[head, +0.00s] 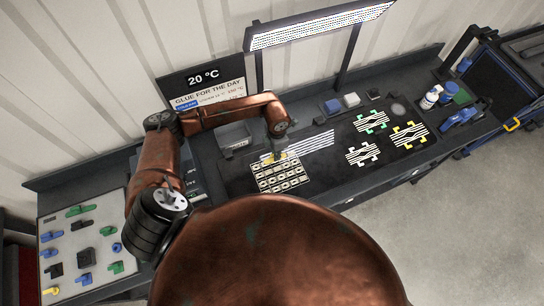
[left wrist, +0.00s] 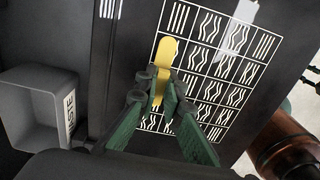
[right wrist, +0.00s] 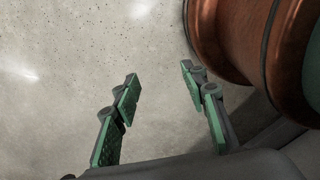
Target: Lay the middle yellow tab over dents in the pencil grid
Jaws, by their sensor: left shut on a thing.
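The pencil grid (head: 282,176) is a panel of cells with straight and wavy line patterns on the dark bench. It fills much of the left wrist view (left wrist: 205,66). My left gripper (left wrist: 160,86) is shut on a yellow tab (left wrist: 166,52), whose rounded end sticks out past the fingertips over the left column of the grid. I cannot tell whether the tab touches the grid. In the head view my left gripper (head: 277,150) is at the grid's far edge. My right gripper (right wrist: 160,85) is open and empty above the grey floor.
A grey waste bin (left wrist: 42,105) stands left of the grid. Striped cards with green (head: 371,121), white (head: 363,153) and yellow (head: 409,134) corners lie to the right. A board of coloured parts (head: 85,245) is at the far left.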

